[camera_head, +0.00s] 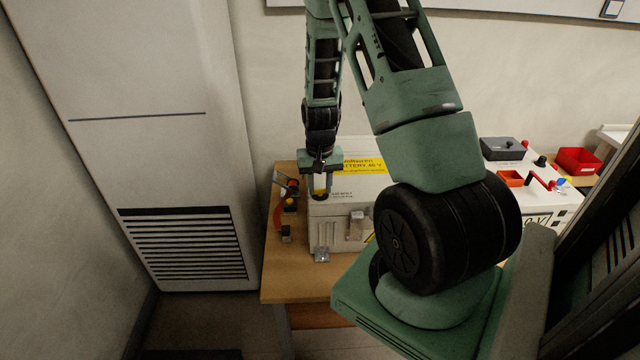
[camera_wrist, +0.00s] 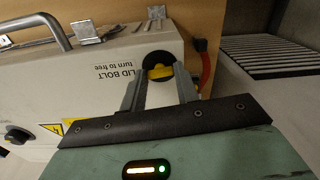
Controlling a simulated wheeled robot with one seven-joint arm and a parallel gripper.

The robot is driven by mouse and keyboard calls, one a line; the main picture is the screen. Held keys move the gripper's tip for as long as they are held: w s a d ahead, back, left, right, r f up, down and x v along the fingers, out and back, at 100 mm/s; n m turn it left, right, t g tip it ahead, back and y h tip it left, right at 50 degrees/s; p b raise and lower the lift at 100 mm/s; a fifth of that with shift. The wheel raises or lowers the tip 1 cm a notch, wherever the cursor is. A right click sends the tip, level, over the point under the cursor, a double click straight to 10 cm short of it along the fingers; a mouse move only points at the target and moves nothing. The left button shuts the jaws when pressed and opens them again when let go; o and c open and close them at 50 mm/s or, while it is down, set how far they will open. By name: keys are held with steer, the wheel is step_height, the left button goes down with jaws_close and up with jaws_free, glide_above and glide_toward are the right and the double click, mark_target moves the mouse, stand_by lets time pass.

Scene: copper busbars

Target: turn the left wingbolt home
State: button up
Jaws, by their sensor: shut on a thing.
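The left wingbolt (camera_wrist: 160,72) has a yellow wing on a round black base. It sits on the lid of a pale battery box (camera_wrist: 95,88), beside printed words that read "LID BOLT turn to free". My gripper (camera_wrist: 161,80) has its two grey fingers on either side of the yellow wing and is shut on it. In the head view my gripper (camera_head: 320,188) reaches down onto the left end of the box (camera_head: 330,215). The bolt shows there only as a small yellow and dark patch between the fingers. I cannot tell how far the bolt is turned.
The box stands on a wooden table (camera_head: 278,270). Left of it lie small red and black items (camera_head: 290,195). A grey vented cabinet (camera_head: 165,120) rises close on the left. A red bin (camera_head: 578,160) and a white panel unit are on the right.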

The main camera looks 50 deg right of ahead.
steer(key=shift+m, duration=0.6)
steer(key=o, duration=1)
steer(key=shift+r, duration=0.1)
step_height(320, 180, up, 17)
steer(key=shift+r, duration=0.1)
stand_by(0.4)
